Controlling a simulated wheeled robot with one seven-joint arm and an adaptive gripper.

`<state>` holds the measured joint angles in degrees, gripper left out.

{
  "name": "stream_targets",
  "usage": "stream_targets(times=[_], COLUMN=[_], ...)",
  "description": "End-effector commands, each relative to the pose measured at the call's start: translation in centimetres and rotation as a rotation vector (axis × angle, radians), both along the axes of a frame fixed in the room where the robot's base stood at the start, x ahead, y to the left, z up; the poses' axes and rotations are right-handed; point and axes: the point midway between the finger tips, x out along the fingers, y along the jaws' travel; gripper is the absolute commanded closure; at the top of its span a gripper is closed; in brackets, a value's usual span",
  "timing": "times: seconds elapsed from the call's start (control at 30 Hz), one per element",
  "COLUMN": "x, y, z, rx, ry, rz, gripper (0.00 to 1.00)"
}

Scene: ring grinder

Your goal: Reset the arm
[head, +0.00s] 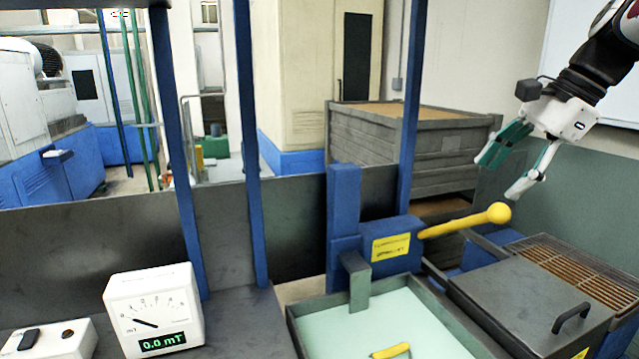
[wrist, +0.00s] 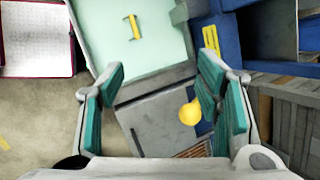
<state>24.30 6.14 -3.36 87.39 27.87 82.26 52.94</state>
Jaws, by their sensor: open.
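My gripper (head: 510,170) is at the upper right of the head view, in the air above the yellow-knobbed lever (head: 465,221). Its fingers are spread apart with nothing between them. In the wrist view my gripper (wrist: 158,95) shows two green-padded fingers, open and empty. The yellow ball knob (wrist: 190,113) shows just beside the right finger in that view; the gap in depth is hard to tell. The lever comes out of a blue block with a yellow label (head: 391,247).
A pale green tray (head: 325,320) holds a yellow-handled piece (head: 391,351). A dark lidded box (head: 530,300) with a black handle stands right, beside a brown grate (head: 585,270). A white meter (head: 153,310) reads 0.0 mT at left. Blue posts (head: 253,140) rise behind.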

Motion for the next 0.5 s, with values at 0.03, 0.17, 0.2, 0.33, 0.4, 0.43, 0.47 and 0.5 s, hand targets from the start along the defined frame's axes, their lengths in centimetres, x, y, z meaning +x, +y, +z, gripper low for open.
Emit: stream_targets(times=[0.03,0.17,0.2,0.33,0.4,0.43,0.47,0.5], x=[-1.8,-5.9,-7.2,-11.5,-13.9,-14.9,-15.9,-17.1], y=[1.8,4.9,5.8,8.0,8.9,9.3,9.6,9.9], z=[0.0,-1.0,-1.5,-3.3,-4.6,-5.2,-5.8,-6.6], rx=[-0.052,-0.193,-0.236,-0.379,-0.457,-0.49,-0.524,-0.568], ry=[-0.028,-0.096,-0.117,-0.186,-0.221,-0.236,-0.251,-0.272], rz=[0.073,0.272,0.336,0.551,0.671,0.723,0.776,0.844], gripper=[0.42,0.42,0.42,0.42,0.42,0.42,0.42,0.42])
